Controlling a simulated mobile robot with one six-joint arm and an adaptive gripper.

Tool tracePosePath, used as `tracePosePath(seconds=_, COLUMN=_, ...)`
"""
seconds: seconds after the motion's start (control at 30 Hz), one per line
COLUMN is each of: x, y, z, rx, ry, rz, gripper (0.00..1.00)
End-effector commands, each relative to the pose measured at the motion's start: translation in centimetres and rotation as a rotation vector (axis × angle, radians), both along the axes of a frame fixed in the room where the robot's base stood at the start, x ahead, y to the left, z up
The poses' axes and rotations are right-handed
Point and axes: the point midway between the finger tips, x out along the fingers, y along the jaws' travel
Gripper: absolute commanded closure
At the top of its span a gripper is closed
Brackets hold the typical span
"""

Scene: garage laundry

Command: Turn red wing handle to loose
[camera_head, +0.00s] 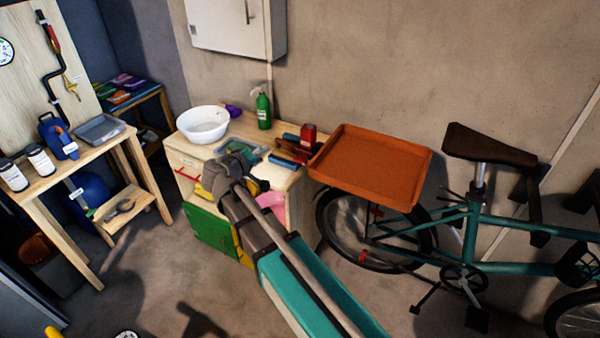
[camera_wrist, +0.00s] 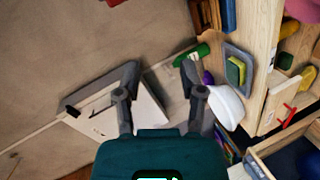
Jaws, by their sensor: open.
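Small red parts show on the teal bicycle (camera_head: 515,268): one red piece (camera_head: 362,257) low by the rear wheel and another (camera_head: 376,211) by the frame. A red handle-like piece (camera_head: 186,172) is on the wooden cabinet front, and it also shows in the wrist view (camera_wrist: 290,116). I cannot tell which is the wing handle, or its setting. My gripper (camera_head: 232,178) is above the cabinet's front, apart from the bicycle. In the wrist view my gripper (camera_wrist: 160,88) has its fingers spread and nothing between them.
An orange tray (camera_head: 368,165) is above the rear wheel. A workbench (camera_head: 85,158) stands at left. Floor at lower left is mostly clear.

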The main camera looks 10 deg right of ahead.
Motion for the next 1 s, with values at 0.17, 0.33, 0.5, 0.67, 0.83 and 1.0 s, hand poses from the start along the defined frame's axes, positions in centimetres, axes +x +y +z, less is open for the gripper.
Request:
tracePosePath(seconds=0.17, x=-1.4, y=-1.2, z=-2.9, rx=-0.096, ry=-0.010, rz=0.023, gripper=0.49)
tracePosePath(seconds=0.33, x=-2.5, y=-2.2, z=-4.6, rx=-0.191, ry=-0.018, rz=0.044, gripper=0.49)
tracePosePath(seconds=0.5, x=-3.6, y=-3.0, z=-6.3, rx=-0.287, ry=-0.025, rz=0.060, gripper=0.49)
tracePosePath(seconds=0.67, x=-4.6, y=-3.7, z=-7.6, rx=-0.369, ry=-0.029, rz=0.073, gripper=0.49)
tracePosePath(seconds=0.83, x=-5.2, y=-4.1, z=-8.3, rx=-0.424, ry=-0.031, rz=0.081, gripper=0.49)
tracePosePath(seconds=1.0, x=-5.3, y=-4.2, z=-8.3, rx=-0.447, ry=-0.032, rz=0.083, gripper=0.49)
